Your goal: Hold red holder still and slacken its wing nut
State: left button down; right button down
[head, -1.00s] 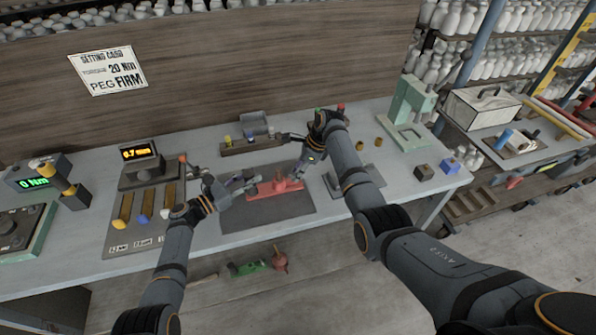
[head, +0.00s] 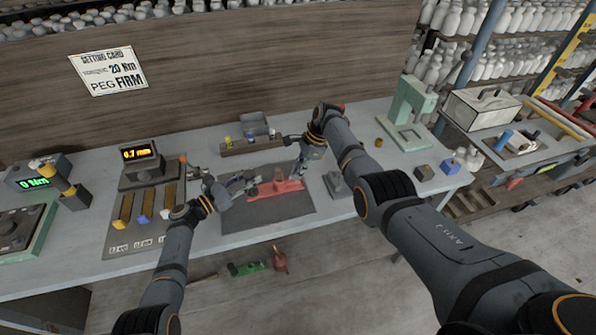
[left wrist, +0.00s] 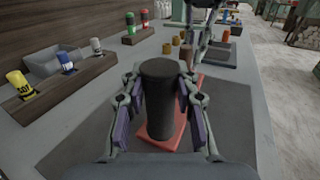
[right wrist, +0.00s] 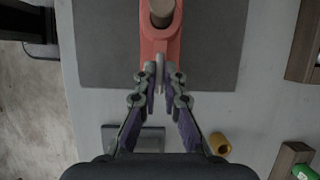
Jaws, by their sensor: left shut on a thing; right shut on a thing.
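The red holder (head: 290,186) lies on a dark mat, with an upright brownish post (head: 279,174) on it. My right gripper (head: 299,174) points down at the holder's right end. In the right wrist view its fingertips (right wrist: 161,88) are shut on the small pale wing nut (right wrist: 160,68) at the end of the red holder (right wrist: 160,50). The fingertips partly hide the nut.
The dark mat (head: 240,212) lies around the holder. A rack (head: 238,149) with small coloured bottles stands behind. A grey block (head: 337,186) is right of the mat, a yellow ring (head: 378,143) farther right. Slotted trays and gauges stand left.

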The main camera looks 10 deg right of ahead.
jog(key=shift+d, duration=0.1)
jog(key=c, duration=1.5)
grip_release()
jog(key=shift+o, duration=0.2)
jog(key=v, duration=1.2)
